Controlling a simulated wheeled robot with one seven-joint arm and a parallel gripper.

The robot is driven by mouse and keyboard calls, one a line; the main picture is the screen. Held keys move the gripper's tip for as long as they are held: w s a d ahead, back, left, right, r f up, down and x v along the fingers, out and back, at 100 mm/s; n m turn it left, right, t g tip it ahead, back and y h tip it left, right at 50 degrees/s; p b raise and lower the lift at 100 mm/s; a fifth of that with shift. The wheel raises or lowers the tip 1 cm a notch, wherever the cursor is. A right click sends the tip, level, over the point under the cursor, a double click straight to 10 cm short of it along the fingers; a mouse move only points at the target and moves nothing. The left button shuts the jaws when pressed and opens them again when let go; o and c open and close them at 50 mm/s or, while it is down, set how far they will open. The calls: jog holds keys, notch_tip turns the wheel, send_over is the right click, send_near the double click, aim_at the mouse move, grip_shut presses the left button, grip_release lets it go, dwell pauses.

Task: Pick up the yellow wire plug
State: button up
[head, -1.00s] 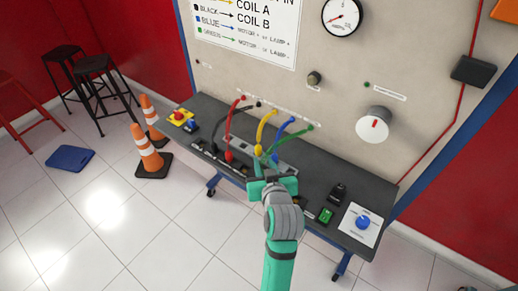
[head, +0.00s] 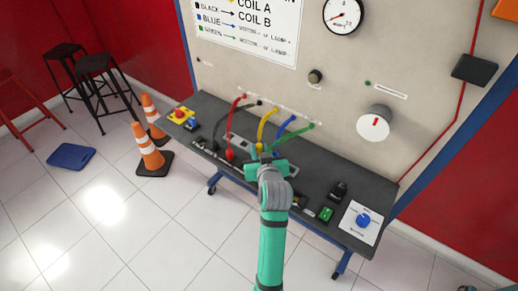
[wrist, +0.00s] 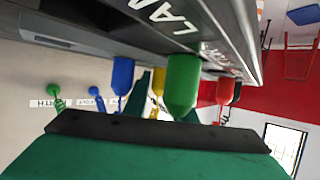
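The yellow wire (head: 266,122) arches from the panel down to the yellow plug (head: 259,147) on the dark bench top. My gripper (head: 264,160) is just in front of the plug, with its wrist hiding part of the bench. In the wrist view, the yellow plug (wrist: 158,82) shows between two teal fingers that stand apart, partly behind the green plug. Whether the fingers touch it cannot be told. The gripper's dark-edged body fills the bottom of that view.
The green plug (wrist: 182,85) and blue plug (wrist: 122,75) are near my gripper. The upright panel (head: 340,95) rises behind the bench.

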grip_shut()
